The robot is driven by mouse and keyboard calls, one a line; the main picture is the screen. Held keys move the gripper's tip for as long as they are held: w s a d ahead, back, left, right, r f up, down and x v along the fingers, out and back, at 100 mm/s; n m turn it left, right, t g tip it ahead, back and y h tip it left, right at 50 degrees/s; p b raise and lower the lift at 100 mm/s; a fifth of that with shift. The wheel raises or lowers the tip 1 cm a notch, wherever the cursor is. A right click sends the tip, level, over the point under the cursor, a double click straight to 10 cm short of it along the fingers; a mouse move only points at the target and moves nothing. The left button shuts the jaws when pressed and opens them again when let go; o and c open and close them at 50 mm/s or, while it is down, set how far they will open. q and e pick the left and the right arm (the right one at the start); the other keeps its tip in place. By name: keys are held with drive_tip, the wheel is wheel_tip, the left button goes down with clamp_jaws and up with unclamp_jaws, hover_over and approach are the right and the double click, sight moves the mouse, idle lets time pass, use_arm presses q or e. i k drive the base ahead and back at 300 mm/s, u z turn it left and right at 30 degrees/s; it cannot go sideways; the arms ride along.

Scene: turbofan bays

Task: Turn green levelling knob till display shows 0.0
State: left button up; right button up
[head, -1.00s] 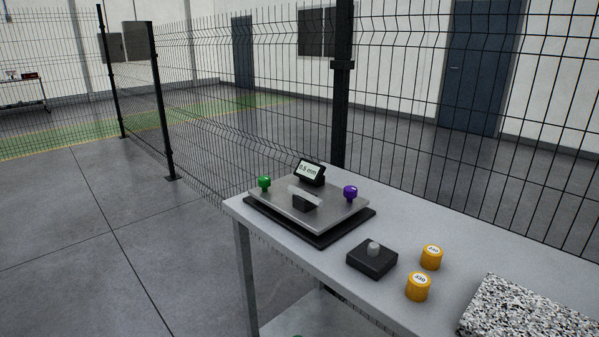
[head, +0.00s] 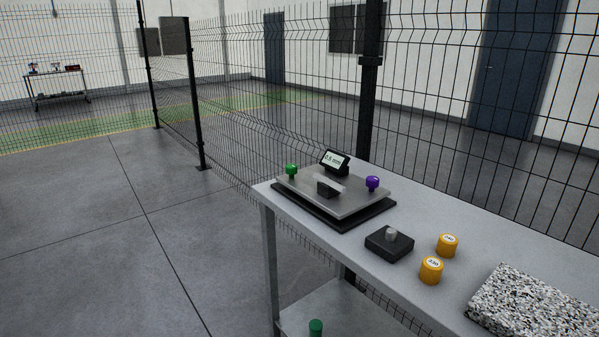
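The green levelling knob (head: 291,170) stands at the left corner of a grey levelling plate (head: 350,205) on a black base, on the bench. A purple knob (head: 372,183) stands at the plate's right side. The small display (head: 335,160) behind the plate is lit; it seems to read 0.6 mm, but the digits are small. A dark block with a pale top (head: 329,187) sits on the plate. Neither of my grippers is in view.
The grey bench (head: 420,290) also holds a black box with a light knob (head: 389,243), two yellow cylinders (head: 431,270) (head: 447,245) and a speckled slab (head: 535,305). Mesh fence (head: 440,120) runs behind. Floor at left is clear.

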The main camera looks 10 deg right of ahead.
sight(291, 170)
drive_tip(key=z, duration=0.05)
drive_tip(key=k, duration=0.9)
drive_tip(key=u, duration=0.85)
drive_tip(key=i, duration=1.35)
drive_tip(key=z, duration=0.7)
drive_tip(key=i, duration=0.9)
drive_tip(key=z, duration=0.9)
